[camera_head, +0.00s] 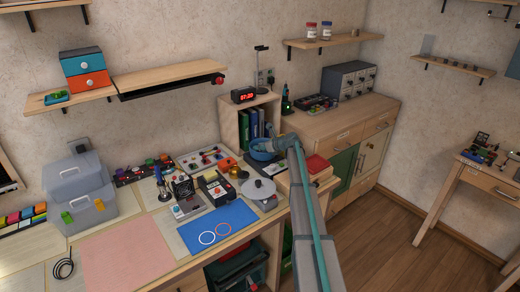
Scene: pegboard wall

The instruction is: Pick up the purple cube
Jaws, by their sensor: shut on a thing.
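I cannot make out a purple cube anywhere in the head view. My arm reaches from the bottom of the picture up to the back of the workbench. My gripper (264,146) is at its far end, small in the picture, at the blue bowl (258,155) and pointing left. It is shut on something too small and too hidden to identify. The bowl is beside the small wooden shelf unit with upright books.
A blue mat (215,230) and a pink mat (128,252) lie in front. A digital clock (243,95) tops the shelf unit.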

